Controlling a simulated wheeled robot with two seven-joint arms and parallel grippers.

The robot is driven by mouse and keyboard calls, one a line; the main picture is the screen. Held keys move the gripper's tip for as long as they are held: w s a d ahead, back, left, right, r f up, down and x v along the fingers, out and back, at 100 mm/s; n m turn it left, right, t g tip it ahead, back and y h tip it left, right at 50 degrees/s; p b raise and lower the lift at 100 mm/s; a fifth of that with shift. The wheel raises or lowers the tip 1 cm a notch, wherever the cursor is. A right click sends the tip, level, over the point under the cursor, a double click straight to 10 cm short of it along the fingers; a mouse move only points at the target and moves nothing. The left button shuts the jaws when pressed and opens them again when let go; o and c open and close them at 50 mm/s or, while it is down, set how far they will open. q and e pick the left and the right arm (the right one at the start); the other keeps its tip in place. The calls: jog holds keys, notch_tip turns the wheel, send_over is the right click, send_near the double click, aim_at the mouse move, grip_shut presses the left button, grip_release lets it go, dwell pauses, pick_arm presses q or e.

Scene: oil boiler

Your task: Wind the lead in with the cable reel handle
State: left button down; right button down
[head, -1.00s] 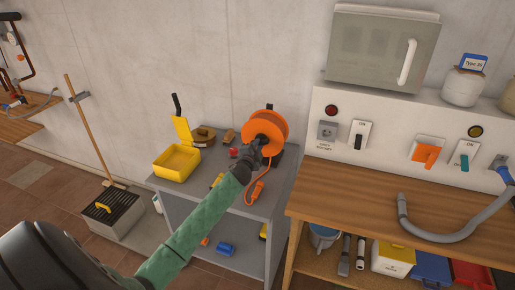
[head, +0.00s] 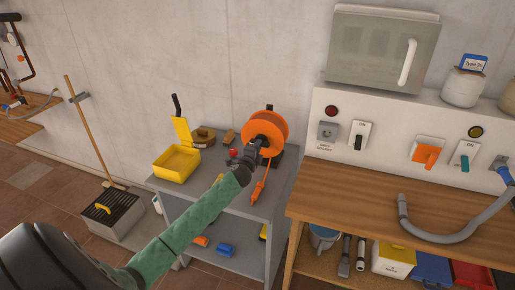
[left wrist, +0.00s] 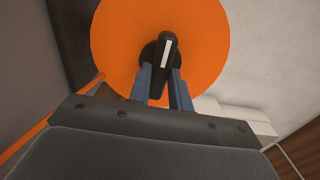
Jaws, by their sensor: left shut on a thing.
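The orange cable reel (head: 268,128) stands upright on the grey shelf unit. It fills the upper middle of the left wrist view (left wrist: 115,35). Its black handle (left wrist: 165,52) sits at the reel's centre, between the two blue-grey fingers of my left gripper (left wrist: 163,82). My left gripper (head: 254,150) is shut on this handle, in front of the reel. My right gripper is not in view.
The grey shelf unit (head: 265,207) also bears a yellow tray (head: 175,166) and small items on the left. A wooden workbench (head: 350,190) stands close on the right, with a grey hose (head: 450,236) on it. The concrete wall is behind.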

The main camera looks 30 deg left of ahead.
pick_arm(q)
jog(key=shift+f, duration=0.2)
jog(key=c, duration=1.5)
grip_release()
jog(key=shift+o, duration=1.1)
jog(key=b+v, duration=0.2)
jog(key=v, duration=0.6)
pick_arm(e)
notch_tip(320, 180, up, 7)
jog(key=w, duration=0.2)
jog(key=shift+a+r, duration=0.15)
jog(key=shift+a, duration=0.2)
pick_arm(q)
jog(key=shift+w+a+r, duration=0.1)
jog(key=shift+a, duration=0.05)
